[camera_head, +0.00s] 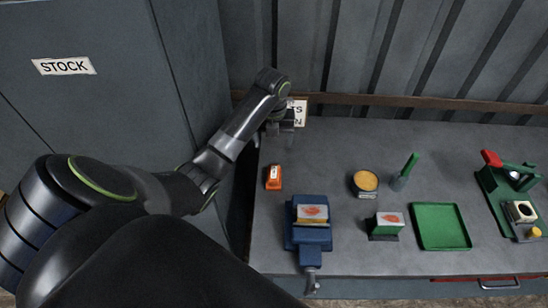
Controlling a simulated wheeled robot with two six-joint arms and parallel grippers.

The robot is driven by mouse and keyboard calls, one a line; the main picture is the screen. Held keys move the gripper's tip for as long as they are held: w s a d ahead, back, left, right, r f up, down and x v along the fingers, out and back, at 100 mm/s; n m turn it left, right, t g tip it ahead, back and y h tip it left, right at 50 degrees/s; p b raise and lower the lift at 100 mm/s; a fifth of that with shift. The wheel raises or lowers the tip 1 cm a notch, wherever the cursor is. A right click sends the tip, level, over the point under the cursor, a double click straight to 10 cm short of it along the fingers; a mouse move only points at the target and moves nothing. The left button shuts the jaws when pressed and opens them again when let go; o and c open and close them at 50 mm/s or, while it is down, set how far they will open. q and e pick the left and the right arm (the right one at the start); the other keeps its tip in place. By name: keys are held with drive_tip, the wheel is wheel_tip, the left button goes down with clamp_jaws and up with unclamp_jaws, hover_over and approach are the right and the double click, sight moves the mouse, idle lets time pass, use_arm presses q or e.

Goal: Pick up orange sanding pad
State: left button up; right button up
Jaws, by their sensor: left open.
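The orange sanding pad (274,184) is a small orange block with a pale patch on top. It lies on the grey bench top near its left end, in the head view. My left gripper (281,127) is beyond the pad, near the back left of the bench. It is open, apart from the pad, with nothing seen in it. Its fingertips are small and dark, partly hidden by the wrist. My right gripper is out of view.
A blue vise-like machine (311,238) stands in front of the pad. A sign (300,112) stands behind my gripper.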

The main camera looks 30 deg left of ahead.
sight(274, 172)
use_arm(q)
drive_tip(key=shift+w+f+b, duration=0.1)
drive_tip(key=shift+f+b, duration=6.85)
drive_tip(key=shift+b, duration=0.1)
drive_tip(key=shift+f+p, duration=0.25)
drive_tip(key=shift+p, duration=0.15)
drive_tip(key=shift+w+f, duration=0.15)
drive_tip(key=shift+f, duration=1.3)
drive_tip(key=shift+c, duration=0.4)
drive_tip(key=c, duration=1)
drive_tip(key=shift+c, duration=0.2)
